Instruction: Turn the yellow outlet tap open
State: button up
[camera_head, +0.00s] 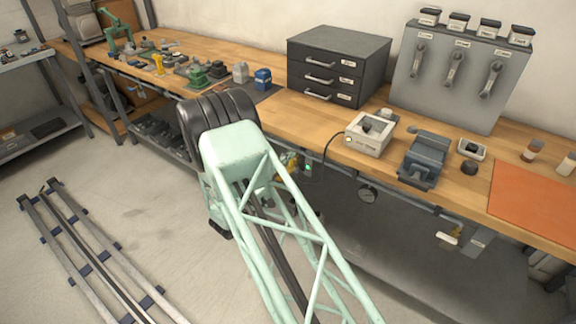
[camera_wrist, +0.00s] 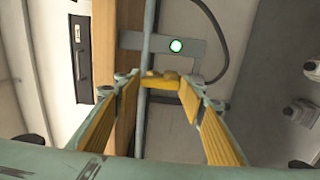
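The yellow outlet tap (camera_wrist: 160,80) shows in the wrist view on a pale vertical pipe, near the wooden bench edge. My gripper (camera_wrist: 160,98) has two yellow-padded fingers, spread apart, one to the left and one to the right of the tap. The tap appears at the far end of the gap between the fingertips; I cannot tell whether either pad touches it. In the head view my pale green arm hides most of the gripper, and a small yellow patch (camera_head: 283,160) shows beside it at the bench front; I cannot tell whether it is tap or pad.
A grey bracket (camera_wrist: 200,50) with a lit green lamp (camera_wrist: 176,45) sits just beyond the tap. A black cable (camera_wrist: 222,40) curves nearby. Along the bench front are a round gauge (camera_head: 368,194) and a brass fitting (camera_head: 456,231). A white box (camera_head: 368,134) stands on the bench.

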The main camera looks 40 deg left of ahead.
jog(key=o, duration=0.4)
jog(key=shift+c, duration=0.2)
jog(key=shift+s, duration=0.15)
jog(key=s, duration=1.1)
jog(key=shift+s+d, duration=0.3)
jog(key=shift+s, duration=0.05)
